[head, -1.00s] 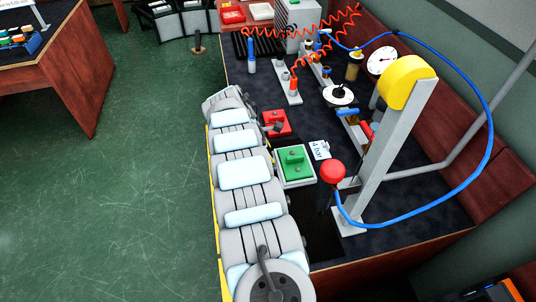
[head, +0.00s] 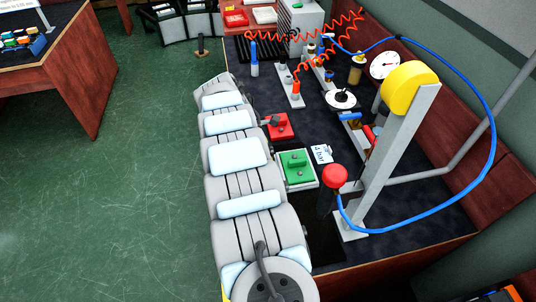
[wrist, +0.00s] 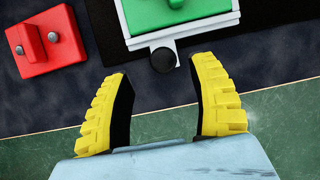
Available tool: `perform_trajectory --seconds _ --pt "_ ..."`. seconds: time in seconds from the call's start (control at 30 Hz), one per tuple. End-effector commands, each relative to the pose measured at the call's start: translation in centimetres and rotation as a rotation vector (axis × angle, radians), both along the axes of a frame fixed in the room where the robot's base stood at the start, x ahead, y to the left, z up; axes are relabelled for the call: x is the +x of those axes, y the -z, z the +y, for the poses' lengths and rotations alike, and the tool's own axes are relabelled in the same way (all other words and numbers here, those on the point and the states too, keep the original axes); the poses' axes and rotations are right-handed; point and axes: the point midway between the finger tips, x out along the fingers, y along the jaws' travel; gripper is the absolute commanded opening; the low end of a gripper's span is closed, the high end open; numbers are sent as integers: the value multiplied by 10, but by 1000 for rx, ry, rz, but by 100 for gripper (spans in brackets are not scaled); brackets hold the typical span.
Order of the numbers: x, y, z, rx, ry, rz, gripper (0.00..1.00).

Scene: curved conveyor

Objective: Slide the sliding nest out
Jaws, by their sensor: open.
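The sliding nest (head: 312,178) is a pale tray with a green block (head: 294,160) on it, at the near left edge of the dark bench top. In the wrist view the nest's white frame (wrist: 229,22) is at the top, with a grey bracket and a round black knob (wrist: 163,60) at its front. My gripper (wrist: 163,72) has its two yellow ridged fingers spread apart, one on each side of the knob in the picture. I cannot tell their height over it. Nothing is held. In the head view my arm hides the gripper.
A red block (head: 278,127) sits beside the nest; it also shows in the wrist view (wrist: 45,42). A red-topped post (head: 335,177), a grey column with a yellow cap (head: 408,88) and a blue hose (head: 488,130) stand to the right. The green floor on the left is open.

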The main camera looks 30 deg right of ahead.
Motion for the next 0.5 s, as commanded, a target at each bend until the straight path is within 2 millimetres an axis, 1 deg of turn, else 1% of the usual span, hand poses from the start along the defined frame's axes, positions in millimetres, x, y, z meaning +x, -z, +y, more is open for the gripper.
perform_trajectory --seconds 0.03,0.3,0.4,0.5 --pt "1 -8 3 0 -2 -1 59" --pt "8 -50 19 -1 -3 -6 59" --pt "9 -62 24 -1 -1 -6 59" --pt "9 -69 26 -1 0 -4 59"
